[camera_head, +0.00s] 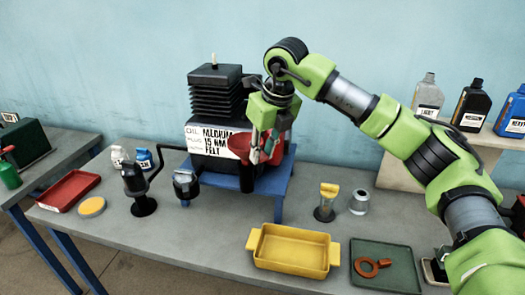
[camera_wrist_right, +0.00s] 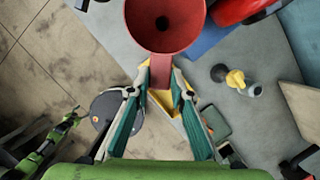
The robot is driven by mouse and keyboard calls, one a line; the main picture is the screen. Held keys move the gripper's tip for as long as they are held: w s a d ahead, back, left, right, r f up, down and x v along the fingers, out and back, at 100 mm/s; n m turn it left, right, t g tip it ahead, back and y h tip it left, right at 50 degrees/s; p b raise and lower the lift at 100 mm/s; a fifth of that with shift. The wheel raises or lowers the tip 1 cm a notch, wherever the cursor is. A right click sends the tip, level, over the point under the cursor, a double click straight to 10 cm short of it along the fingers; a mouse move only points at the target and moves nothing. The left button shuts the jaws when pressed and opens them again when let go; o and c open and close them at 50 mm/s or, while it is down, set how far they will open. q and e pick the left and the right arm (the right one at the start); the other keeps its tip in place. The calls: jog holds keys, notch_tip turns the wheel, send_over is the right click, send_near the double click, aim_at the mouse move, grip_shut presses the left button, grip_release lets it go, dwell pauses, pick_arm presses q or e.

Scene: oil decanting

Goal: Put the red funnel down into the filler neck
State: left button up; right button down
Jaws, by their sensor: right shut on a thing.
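The red funnel (camera_head: 239,143) is in my right gripper (camera_head: 264,132), in front of the black engine unit (camera_head: 214,90). In the right wrist view the right gripper (camera_wrist_right: 160,88) is shut on the funnel's red tab, and the funnel's round bowl (camera_wrist_right: 140,30) faces the camera with a dark hole in its middle. A black upright tube (camera_head: 247,177) shows just below the funnel; I cannot tell whether it is the filler neck or whether they touch. At lower left of the wrist view, what looks like my left gripper (camera_wrist_right: 73,114) is small and unclear.
The engine unit is on a blue stand (camera_head: 268,184). A yellow tray (camera_head: 292,250), a green tray (camera_head: 384,266) with an orange ring, and a red tray (camera_head: 69,190) lie on the grey table. Bottles (camera_head: 471,106) stand on a shelf at right. The table's front centre-left is clear.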

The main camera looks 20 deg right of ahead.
jog(key=shift+f+b, duration=0.7)
jog(key=shift+f, duration=0.35)
jog(key=c, duration=1.7)
grip_release()
jog(key=v, duration=1.2)
